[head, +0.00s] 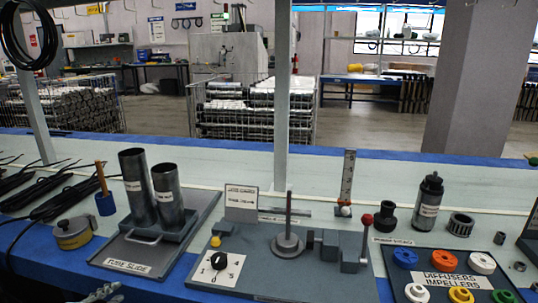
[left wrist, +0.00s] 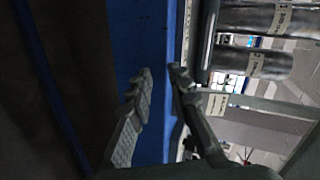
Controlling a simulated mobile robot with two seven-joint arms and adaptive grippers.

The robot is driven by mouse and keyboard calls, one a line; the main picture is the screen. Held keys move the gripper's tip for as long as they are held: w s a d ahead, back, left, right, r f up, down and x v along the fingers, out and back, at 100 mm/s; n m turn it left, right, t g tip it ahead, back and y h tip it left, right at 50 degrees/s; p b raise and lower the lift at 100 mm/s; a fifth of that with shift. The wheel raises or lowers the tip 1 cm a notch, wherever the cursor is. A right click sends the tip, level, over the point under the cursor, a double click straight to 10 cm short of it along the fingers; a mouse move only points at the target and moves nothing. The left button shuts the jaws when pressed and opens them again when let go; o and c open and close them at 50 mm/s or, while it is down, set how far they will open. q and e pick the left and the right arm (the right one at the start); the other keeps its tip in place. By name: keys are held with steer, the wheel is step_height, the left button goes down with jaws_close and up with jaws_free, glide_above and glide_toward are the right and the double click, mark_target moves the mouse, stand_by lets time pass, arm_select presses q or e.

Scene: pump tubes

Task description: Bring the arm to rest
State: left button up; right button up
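My left gripper (head: 101,293) shows only as fingertips at the bottom edge of the head view, in front of the bench's near edge. In the left wrist view the left gripper (left wrist: 162,72) has its two fingers apart with nothing between them. The rest of the left arm is out of the head view. My right gripper is in neither view. Two grey metal tubes (head: 137,187) stand upright on the tube slide tray (head: 122,262), beyond the left gripper. The tubes (left wrist: 255,62) also lie sideways in the tilted left wrist view.
A grey fixture plate (head: 330,285) with a knob, a post and a red-topped lever fills the bench middle. Coloured rings lie on the diffusers and impellers board (head: 455,262) at right.

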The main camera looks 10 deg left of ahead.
arm_select(q)
steer(key=s+d+f+n+g, duration=0.5)
steer(key=s+d+f+n, duration=0.2)
steer(key=s+f, duration=0.3)
steer(key=s+d+f+n+g+y, duration=0.1)
steer(key=s+d+f+n+g, duration=0.4)
steer(key=s+d+f+n, duration=0.2)
steer(key=s+d+f, duration=0.2)
steer(key=s+f, duration=0.1)
steer(key=shift+s+g, duration=0.3)
steer(key=shift+s, duration=0.1)
steer(key=shift+f, duration=0.1)
stand_by(0.4)
